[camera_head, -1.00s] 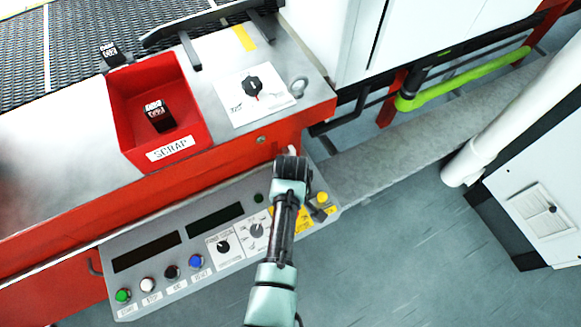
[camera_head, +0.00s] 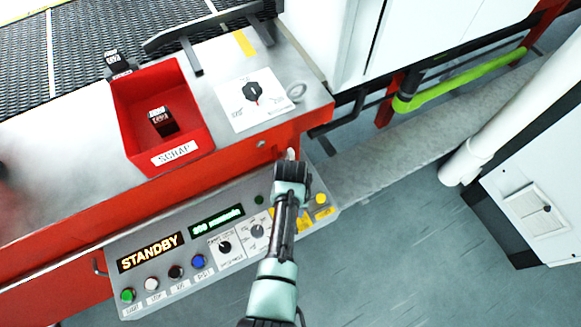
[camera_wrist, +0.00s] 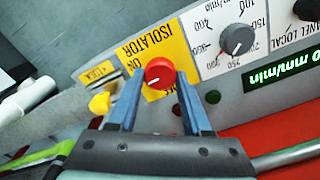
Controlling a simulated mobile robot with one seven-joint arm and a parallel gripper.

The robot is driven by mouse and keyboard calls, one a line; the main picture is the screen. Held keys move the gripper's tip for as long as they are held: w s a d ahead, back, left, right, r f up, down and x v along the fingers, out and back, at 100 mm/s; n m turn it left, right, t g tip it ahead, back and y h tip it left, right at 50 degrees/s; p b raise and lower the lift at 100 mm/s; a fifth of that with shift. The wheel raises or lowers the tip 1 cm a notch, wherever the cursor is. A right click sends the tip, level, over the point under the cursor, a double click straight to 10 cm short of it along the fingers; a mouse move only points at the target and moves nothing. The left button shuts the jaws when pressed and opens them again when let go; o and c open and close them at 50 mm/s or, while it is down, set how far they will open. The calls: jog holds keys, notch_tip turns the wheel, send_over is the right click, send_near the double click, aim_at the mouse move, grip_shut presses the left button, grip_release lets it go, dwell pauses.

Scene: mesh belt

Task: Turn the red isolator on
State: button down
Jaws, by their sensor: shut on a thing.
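The red isolator knob (camera_wrist: 160,74) sits on a yellow plate lettered ISOLATOR in the wrist view, which shows the panel upside down. Its pale mark points toward the left finger, near the ON lettering. My gripper (camera_wrist: 160,84) has its two blue fingers closed on either side of the red knob. In the head view my gripper (camera_head: 291,190) is over the right part of the control panel (camera_head: 232,262) and hides the knob. Part of the yellow plate (camera_head: 304,222) shows beside it. The panel displays are lit, one reading STANDBY (camera_head: 151,251) and another showing green text (camera_head: 217,219).
A yellow knob (camera_wrist: 99,103) is close to one finger, and a grey dial (camera_wrist: 237,39) is on the other side. A red scrap bin (camera_head: 195,105) stands on the machine top above the panel. Open floor (camera_head: 400,270) lies to the right.

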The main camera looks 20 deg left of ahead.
jog(key=shift+m, duration=0.4)
jog(key=shift+c, duration=1.7)
grip_release()
notch_tip(320, 180, up, 13)
jog(key=p, duration=0.1)
jog(key=shift+p, duration=0.3)
